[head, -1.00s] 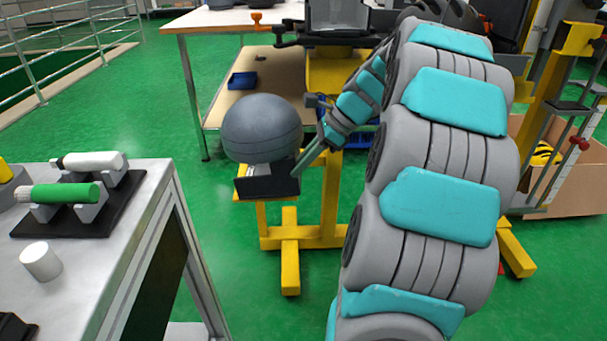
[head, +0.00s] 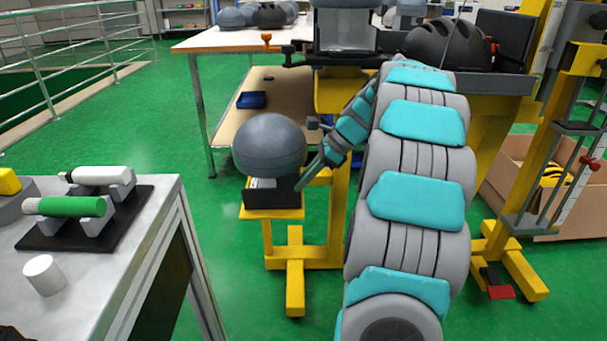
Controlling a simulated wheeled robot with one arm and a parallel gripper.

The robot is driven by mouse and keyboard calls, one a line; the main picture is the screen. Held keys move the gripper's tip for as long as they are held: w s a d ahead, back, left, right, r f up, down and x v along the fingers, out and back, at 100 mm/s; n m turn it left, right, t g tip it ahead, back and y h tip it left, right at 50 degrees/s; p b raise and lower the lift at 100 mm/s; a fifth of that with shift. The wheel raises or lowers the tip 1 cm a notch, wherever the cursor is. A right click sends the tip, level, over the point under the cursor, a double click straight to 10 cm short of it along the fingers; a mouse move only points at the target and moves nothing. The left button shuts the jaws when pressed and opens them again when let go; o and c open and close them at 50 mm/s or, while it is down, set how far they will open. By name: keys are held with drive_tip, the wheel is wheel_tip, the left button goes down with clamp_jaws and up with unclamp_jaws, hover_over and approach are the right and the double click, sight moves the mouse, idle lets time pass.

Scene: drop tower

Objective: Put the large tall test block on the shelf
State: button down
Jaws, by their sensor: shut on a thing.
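The tall test block appears to be the grey domed form (head: 269,143) with a dark box-like base (head: 278,192), left of centre in the head view. My gripper (head: 306,174) reaches it from the right and is shut on it near the base. One finger shows; the other is hidden. The base is at a small yellow platform (head: 272,213) of a yellow stand; I cannot tell whether it touches. A wooden lower shelf (head: 232,118) under the white-topped table lies behind, with a blue tray (head: 251,100) on it. I cannot tell whether this is the shelf named.
A grey bench (head: 95,258) at left holds green (head: 70,207) and white (head: 103,175) cylinders on cradles, plus a small white cylinder (head: 44,274). A black helmet (head: 447,44) is behind my arm. A cardboard box (head: 505,165) stands right. Green floor is open between bench and stand.

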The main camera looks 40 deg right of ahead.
drive_tip(key=c, duration=0.9)
unclamp_jaws()
drive_tip(key=shift+f, duration=0.25)
drive_tip(key=shift+c, duration=0.2)
drive_tip(key=v, duration=0.7)
drive_tip(key=shift+r+p, duration=0.25)
drive_tip(key=shift+p, duration=0.2)
drive_tip(key=shift+s+d, duration=0.1)
drive_tip(key=shift+d, duration=0.05)
